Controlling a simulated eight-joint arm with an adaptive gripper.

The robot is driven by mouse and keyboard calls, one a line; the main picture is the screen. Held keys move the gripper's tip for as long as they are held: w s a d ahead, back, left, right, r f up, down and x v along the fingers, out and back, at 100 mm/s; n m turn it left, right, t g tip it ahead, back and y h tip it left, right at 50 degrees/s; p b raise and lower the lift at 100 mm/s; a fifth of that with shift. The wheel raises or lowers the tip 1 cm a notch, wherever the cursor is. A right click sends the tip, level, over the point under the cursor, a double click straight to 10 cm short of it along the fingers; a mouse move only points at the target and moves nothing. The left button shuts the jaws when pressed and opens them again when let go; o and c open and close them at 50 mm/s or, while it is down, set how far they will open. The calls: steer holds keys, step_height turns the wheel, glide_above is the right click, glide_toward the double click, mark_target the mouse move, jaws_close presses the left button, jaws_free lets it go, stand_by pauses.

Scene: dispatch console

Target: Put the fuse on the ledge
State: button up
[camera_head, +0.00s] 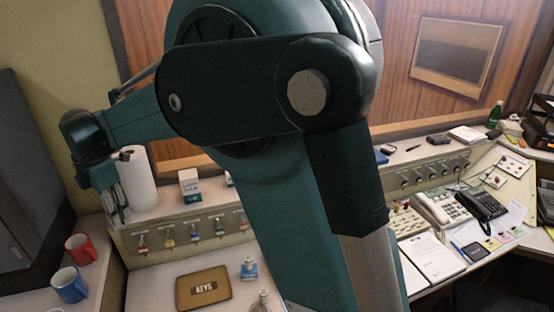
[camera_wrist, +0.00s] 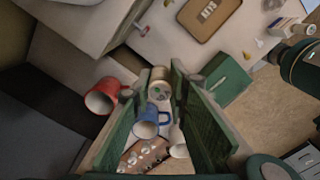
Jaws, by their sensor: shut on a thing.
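My gripper (camera_head: 118,207) is at the left in the head view, in front of the paper roll and above the level of the mugs. In the wrist view my gripper (camera_wrist: 163,82) shows two green finger pads closed on a short pale cylinder, which I take to be the fuse (camera_wrist: 159,84); its near end shows grey-green. I cannot make the fuse out in the head view. The ledge (camera_head: 160,212) is the raised pale shelf along the back of the console, with hooks and tags on its front face. The fuse is apart from it.
A white paper roll (camera_head: 139,180) and a small box (camera_head: 190,186) stand on the ledge. A red mug (camera_head: 81,248) and a blue mug (camera_head: 69,284) stand below left. A brown KEYS tray (camera_head: 204,288) lies on the desk. My arm hides the ledge's middle.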

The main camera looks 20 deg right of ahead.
steer(key=r, duration=0.7)
steer(key=shift+w+d+r, duration=0.2)
steer(key=shift+w+r, duration=0.05)
steer(key=w+d+m+p, duration=0.7)
steer(key=w+d+p, duration=0.5)
steer(key=w+d, duration=0.25)
steer(key=shift+m, duration=0.3)
steer(key=f, duration=0.3)
steer(key=w+f, duration=0.1)
steer(key=f, duration=0.1)
steer(key=shift+a+f, duration=0.2)
steer(key=shift+a, duration=0.05)
steer(key=shift+f, duration=3.1)
steer(key=shift+f, duration=0.1)
steer(key=shift+f, duration=1.75)
steer(key=shift+f, duration=0.15)
